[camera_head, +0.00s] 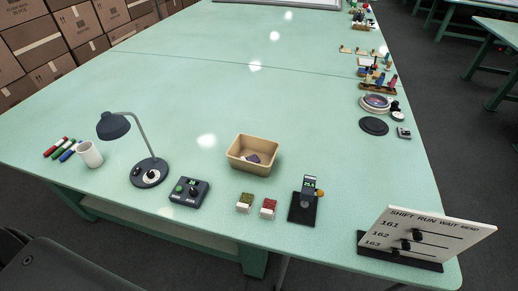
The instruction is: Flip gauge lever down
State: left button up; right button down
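A small dark gauge (309,186) with a greenish display stands upright on a black base plate (301,210) near the table's front edge, right of centre. A small orange-yellow part (320,193) sticks out at its right side. It may be the lever, but it is too small to tell which way it points. Neither of my grippers is in view.
On the green table (230,90), a tan bin (253,155), two small sample blocks (256,207) and a dark control box (188,192) stand left of the gauge. A desk lamp (149,172) is farther left. A "SHIFT RUN" board (425,235) stands at the right corner.

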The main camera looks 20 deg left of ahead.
aim_at(319, 193)
jog(key=u, duration=1.95)
jog(key=k, duration=1.8)
jog(key=z, duration=0.75)
